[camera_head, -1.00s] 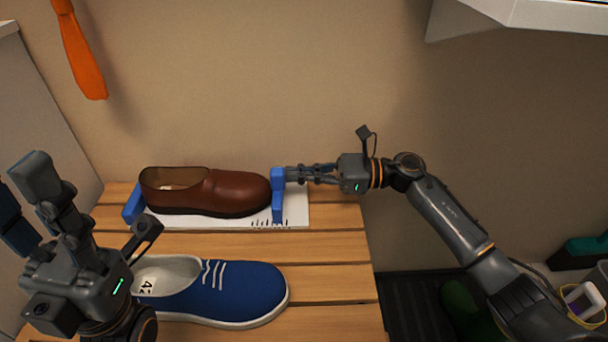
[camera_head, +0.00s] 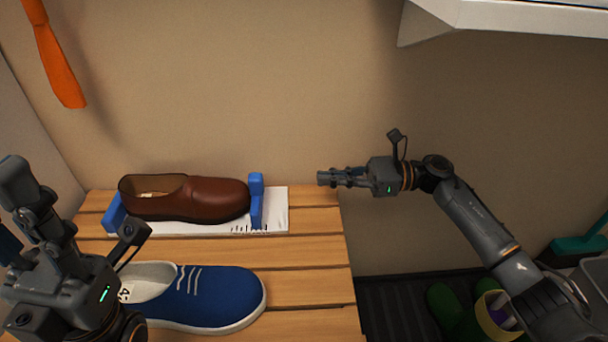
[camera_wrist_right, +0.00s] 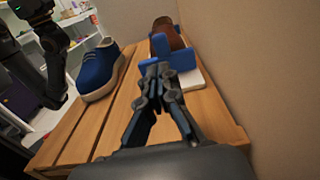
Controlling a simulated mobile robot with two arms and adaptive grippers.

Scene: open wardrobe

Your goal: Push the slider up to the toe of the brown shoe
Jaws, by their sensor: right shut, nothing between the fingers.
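The brown shoe (camera_head: 200,199) lies on a white measuring board (camera_head: 277,212) on the slatted bench, its toe to the right. The blue slider (camera_head: 257,202) stands on the board at the toe, touching it or nearly so. A blue heel stop (camera_head: 115,213) stands at the heel end. My right gripper (camera_head: 322,178) is shut and empty, in the air right of the slider with a clear gap. In the right wrist view its fingertips (camera_wrist_right: 155,68) overlap the slider (camera_wrist_right: 180,57). My left gripper (camera_head: 22,188) is at the lower left; its fingertips are not clear.
A blue shoe (camera_head: 205,297) with white laces lies in front of the board on the wooden bench (camera_head: 310,258). An orange thing (camera_head: 55,55) hangs at the upper left. A white shelf (camera_head: 500,17) juts out at the upper right. Green items stand on the floor at the right.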

